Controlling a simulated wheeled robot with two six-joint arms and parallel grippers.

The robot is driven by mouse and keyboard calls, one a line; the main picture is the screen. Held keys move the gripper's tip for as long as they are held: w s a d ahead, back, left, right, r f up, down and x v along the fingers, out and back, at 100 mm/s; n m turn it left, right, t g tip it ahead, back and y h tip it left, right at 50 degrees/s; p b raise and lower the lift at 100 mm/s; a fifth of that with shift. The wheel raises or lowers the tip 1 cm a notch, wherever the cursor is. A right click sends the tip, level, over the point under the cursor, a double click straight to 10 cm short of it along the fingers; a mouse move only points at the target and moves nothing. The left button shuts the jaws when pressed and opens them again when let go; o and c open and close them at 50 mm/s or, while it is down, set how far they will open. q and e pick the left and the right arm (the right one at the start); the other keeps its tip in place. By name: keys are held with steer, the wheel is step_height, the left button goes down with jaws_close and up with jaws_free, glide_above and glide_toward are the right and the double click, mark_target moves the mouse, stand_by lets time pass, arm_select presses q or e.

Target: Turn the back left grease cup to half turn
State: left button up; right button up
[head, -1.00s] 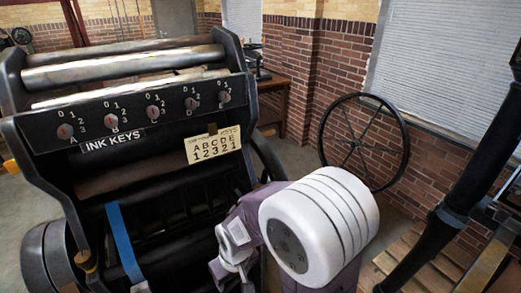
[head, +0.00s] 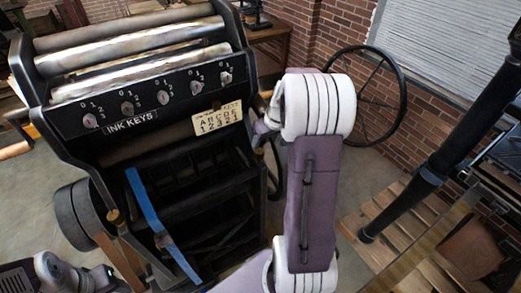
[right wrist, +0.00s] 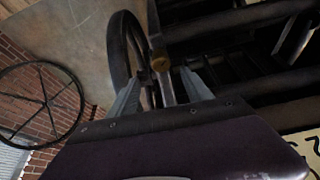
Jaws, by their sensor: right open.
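A small brass grease cup (right wrist: 160,63) shows in the right wrist view, just beyond and between the fingertips of my right gripper (right wrist: 163,88). The fingers are apart, and I see no contact with the cup. In the head view my right gripper (head: 268,122) is at the press's right side, mostly hidden by my own arm. Another brass cup (head: 114,216) sits on the press's near left frame. I cannot tell which cup is the back left one, nor read a turn mark. My left gripper (head: 78,277) is low at the left edge, its jaws unclear.
The press (head: 165,150) has rollers, a row of ink keys (head: 166,90) and a cream card (head: 216,119). A blue strip (head: 155,215) hangs at its front. A spoked wheel (head: 402,95) stands near the brick wall. A wooden pallet (head: 400,215) lies at right.

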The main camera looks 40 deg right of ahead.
mark_target(260, 151)
steer(key=x, duration=0.8)
steer(key=shift+p, duration=0.35)
steer(key=shift+w+f, duration=0.15)
steer(key=shift+f, duration=0.25)
steer(key=shift+a, duration=0.1)
